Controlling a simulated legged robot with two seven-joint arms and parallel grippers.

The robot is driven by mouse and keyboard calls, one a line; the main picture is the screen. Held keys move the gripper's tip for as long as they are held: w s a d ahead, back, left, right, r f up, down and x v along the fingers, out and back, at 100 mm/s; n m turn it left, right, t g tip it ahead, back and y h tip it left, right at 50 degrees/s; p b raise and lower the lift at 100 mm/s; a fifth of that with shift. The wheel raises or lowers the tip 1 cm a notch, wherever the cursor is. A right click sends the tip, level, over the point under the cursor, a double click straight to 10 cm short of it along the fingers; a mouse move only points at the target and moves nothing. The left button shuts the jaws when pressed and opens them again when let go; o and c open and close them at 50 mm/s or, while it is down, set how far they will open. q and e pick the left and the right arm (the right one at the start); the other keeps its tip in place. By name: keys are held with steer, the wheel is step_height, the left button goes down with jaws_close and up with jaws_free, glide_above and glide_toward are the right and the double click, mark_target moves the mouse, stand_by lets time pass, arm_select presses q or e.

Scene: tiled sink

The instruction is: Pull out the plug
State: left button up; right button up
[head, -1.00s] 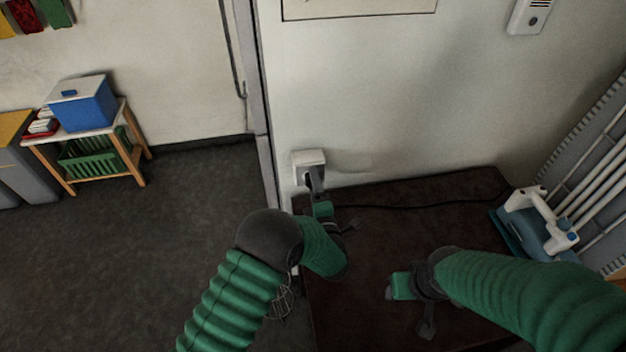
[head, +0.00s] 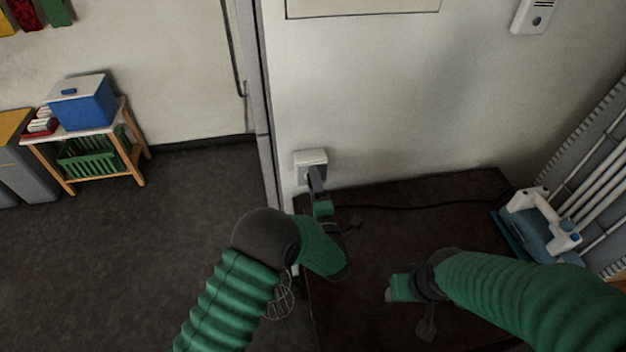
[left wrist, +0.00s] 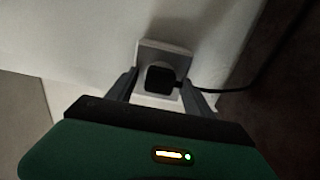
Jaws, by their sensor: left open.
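A white wall socket (head: 304,157) is low on the wall, just above the dark surface. In the left wrist view the socket (left wrist: 174,50) holds a black plug (left wrist: 160,79), with its cord leaving to the right. My left gripper (head: 316,175) is at the socket and hides the plug in the head view. In the left wrist view its open fingers (left wrist: 164,88) stand to either side of the plug, with gaps visible. My right gripper (head: 398,290) hangs over the dark surface, away from the socket; its jaw opening is not clear.
The black cord (head: 430,206) runs right along the back of the dark surface (head: 460,190). A blue and white device (head: 540,225) stands at its right end, beside white pipes (head: 600,190). A wooden stand with a blue box (head: 85,105) is far left.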

arm_select(q)
steer(key=shift+d, duration=0.1)
jaws_close()
steer(key=shift+s, duration=0.1)
steer(key=shift+s+d, duration=0.2)
steer(key=shift+s, duration=0.75)
steer(key=shift+s+d, duration=0.2)
steer(key=shift+s, duration=0.75)
steer(key=shift+s+d, duration=0.2)
steer(key=shift+s, duration=0.75)
steer(key=s+a+r+h+p, duration=0.1)
steer(key=s+a+r+p, duration=0.1)
steer(key=a, duration=0.4)
steer(key=s+a+r+m+h+p, duration=0.1)
steer(key=s+a+r+p, duration=0.1)
steer(key=a, duration=0.5)
steer(key=s+a+r+m+h+p, duration=0.1)
steer(key=s+a+r+p, duration=0.1)
steer(key=a, duration=0.5)
steer(key=s+p, duration=0.1)
steer(key=s, duration=0.1)
steer(key=shift+s+a+r, duration=0.25)
steer(key=shift+s, duration=0.15)
